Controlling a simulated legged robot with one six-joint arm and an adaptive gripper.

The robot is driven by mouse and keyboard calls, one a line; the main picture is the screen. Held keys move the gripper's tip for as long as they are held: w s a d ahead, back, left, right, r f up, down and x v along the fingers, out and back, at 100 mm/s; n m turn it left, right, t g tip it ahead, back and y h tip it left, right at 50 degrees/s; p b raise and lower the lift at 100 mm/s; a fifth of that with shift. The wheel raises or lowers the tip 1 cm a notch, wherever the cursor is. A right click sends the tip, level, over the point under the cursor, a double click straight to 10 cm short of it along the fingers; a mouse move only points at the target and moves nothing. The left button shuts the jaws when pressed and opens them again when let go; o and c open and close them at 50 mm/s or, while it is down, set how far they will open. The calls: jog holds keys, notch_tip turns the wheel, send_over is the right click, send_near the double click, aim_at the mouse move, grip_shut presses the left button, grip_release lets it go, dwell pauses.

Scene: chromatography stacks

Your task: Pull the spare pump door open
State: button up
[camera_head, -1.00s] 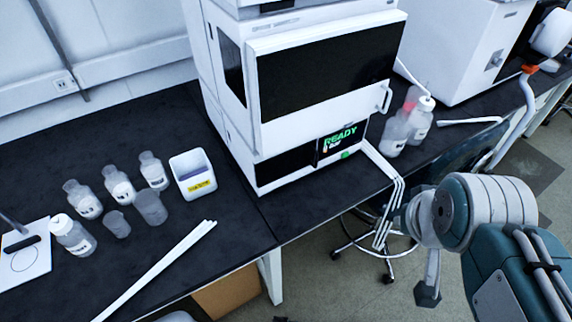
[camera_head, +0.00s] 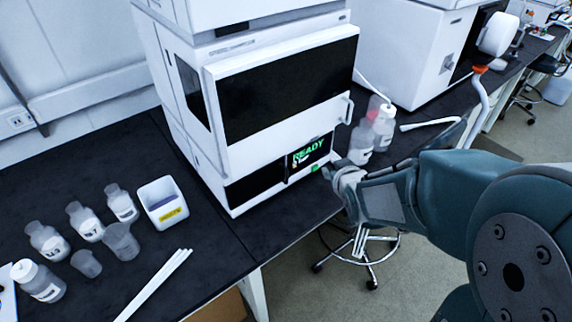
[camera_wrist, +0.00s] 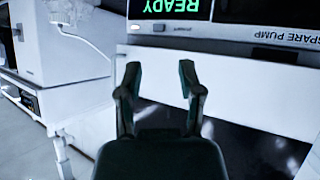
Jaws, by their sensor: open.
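The instrument stack (camera_head: 185,130) stands on the black bench. Its door (camera_head: 285,90) has a white frame and dark window, looks shut, and has a white bar handle (camera_head: 346,111) at its right edge. A "SPARE PUMP" label (camera_wrist: 290,35) shows upside down in the wrist view, near the green READY display (camera_wrist: 175,5). My gripper (camera_head: 345,180) is low by the stack's front right corner, below the handle. In the wrist view my gripper (camera_wrist: 158,75) has its fingers apart, with nothing between them, before a white panel.
Bottles (camera_head: 372,135) stand right of the stack, behind my gripper. A stool (camera_head: 365,255) is on the floor below. Small bottles (camera_head: 85,222), a white bin (camera_head: 163,200) and white rods (camera_head: 153,285) lie to the left. A second white instrument (camera_head: 415,50) stands behind right.

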jog(key=w+a+f+n+t+y, duration=0.2)
jog(key=w+a+f+y, duration=0.15)
jog(key=f, duration=0.35)
jog(key=t+y, duration=0.3)
send_near(287, 171)
jog(key=x, duration=0.7)
jog(key=f+x, duration=0.1)
jog(key=x, duration=0.2)
jog(key=shift+w, duration=0.25)
jog(key=shift+c, duration=0.3)
grip_shut()
